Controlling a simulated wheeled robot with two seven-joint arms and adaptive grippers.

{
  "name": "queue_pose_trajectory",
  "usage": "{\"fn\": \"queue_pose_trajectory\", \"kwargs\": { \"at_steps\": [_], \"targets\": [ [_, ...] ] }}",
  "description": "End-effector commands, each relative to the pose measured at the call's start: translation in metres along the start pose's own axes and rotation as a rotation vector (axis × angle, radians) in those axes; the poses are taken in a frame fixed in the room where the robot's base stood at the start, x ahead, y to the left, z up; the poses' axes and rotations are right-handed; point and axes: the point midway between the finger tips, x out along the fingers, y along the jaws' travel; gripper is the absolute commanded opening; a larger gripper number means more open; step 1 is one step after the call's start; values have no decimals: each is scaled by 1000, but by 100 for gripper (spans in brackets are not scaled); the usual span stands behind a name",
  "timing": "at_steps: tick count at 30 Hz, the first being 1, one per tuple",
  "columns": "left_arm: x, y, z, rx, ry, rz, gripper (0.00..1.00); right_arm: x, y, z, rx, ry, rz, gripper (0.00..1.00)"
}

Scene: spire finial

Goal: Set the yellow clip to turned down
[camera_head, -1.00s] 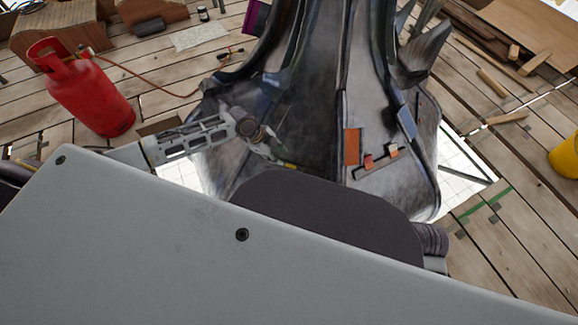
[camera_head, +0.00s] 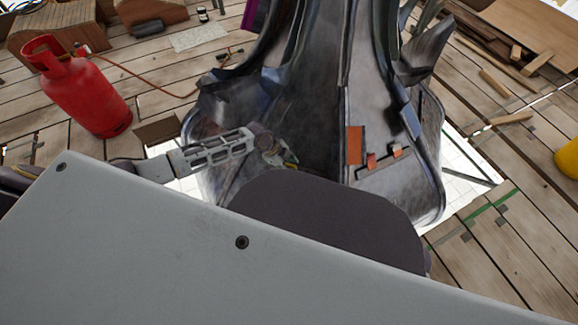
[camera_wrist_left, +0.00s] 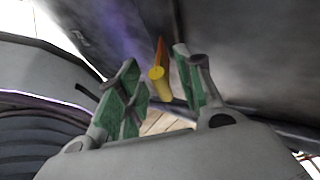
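The yellow clip (camera_wrist_left: 160,84) shows in the left wrist view as a short yellow cylinder with an orange part behind it, against the dark metal of the spire. It appears between the fingertips of my left gripper (camera_wrist_left: 160,85), which is open with green pads. I cannot tell whether a pad touches it. In the head view a small yellow bit of it (camera_head: 291,166) shows at the tip of my left gripper (camera_head: 280,158), close to the spire (camera_head: 320,90). My right gripper is not in view; my own grey body hides the lower part of the head view.
A red gas cylinder (camera_head: 80,90) stands on the plank floor at the left. Orange and red pieces (camera_head: 355,145) sit on the spire's right face. A yellow container (camera_head: 568,158) is at the far right edge. White gaps in the planks lie beside the spire.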

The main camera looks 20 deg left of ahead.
Motion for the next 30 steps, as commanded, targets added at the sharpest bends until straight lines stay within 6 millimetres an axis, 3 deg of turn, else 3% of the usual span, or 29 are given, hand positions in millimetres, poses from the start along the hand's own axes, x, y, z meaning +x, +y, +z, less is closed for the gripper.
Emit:
{"fn": "queue_pose_trajectory", "kwargs": {
  "at_steps": [13, 22, 30],
  "targets": [
    [5, 0, 0, 1, 0, -1, 36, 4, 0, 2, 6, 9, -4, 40],
    [5, 0, 0, 1, 0, 0, 0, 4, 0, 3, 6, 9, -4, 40],
    [6, 0, 0, -1, 0, 4, 0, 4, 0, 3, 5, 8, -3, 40]
  ]
}}
